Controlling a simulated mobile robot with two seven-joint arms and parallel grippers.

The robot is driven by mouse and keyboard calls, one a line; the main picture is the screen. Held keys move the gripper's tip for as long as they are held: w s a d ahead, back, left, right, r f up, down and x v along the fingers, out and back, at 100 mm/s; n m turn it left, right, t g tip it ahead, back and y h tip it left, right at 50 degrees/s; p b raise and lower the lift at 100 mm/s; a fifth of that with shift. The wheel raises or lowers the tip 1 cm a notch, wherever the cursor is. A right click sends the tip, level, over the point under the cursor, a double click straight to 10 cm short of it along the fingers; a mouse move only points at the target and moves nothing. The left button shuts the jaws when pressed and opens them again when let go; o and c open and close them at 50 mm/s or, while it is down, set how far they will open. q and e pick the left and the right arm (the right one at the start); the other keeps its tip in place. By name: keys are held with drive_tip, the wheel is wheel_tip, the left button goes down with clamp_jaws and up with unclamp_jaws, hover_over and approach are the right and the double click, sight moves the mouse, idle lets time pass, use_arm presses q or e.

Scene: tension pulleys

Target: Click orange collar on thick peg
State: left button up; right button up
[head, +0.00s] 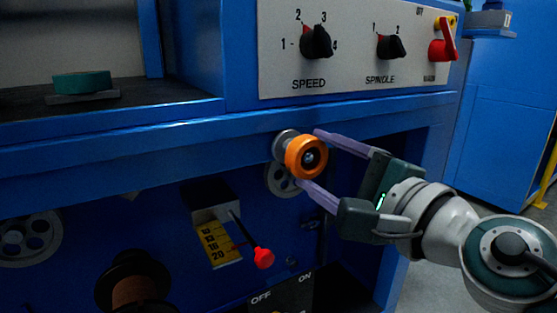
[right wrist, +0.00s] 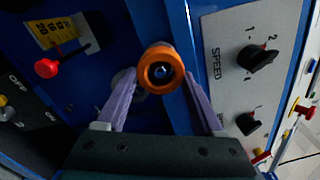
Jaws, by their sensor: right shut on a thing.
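The orange collar (head: 306,157) is a thick ring at the blue machine's front, below the control panel. A grey metal peg (head: 283,145) shows behind it, and a metal tip shows in the collar's hole. I cannot tell how far the collar sits along the peg. My right gripper (head: 308,158) has its purple fingers on either side of the collar, one above and one below, shut on it. In the right wrist view the collar (right wrist: 161,69) is between the fingertips of my right gripper (right wrist: 159,75). My left gripper is not in view.
The control panel (head: 350,70) with black knobs and a red switch is above. A red-knobbed lever (head: 263,258) and a yellow scale (head: 215,244) are lower left. A grey wheel (head: 281,180) is just below the collar.

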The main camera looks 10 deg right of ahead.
sight(313, 160)
drive_tip(key=shift+x, duration=1.4)
drive_tip(key=shift+w, duration=0.1)
idle(0.3)
idle(0.4)
drive_tip(key=o, duration=1.4)
drive_tip(key=shift+w, duration=0.1)
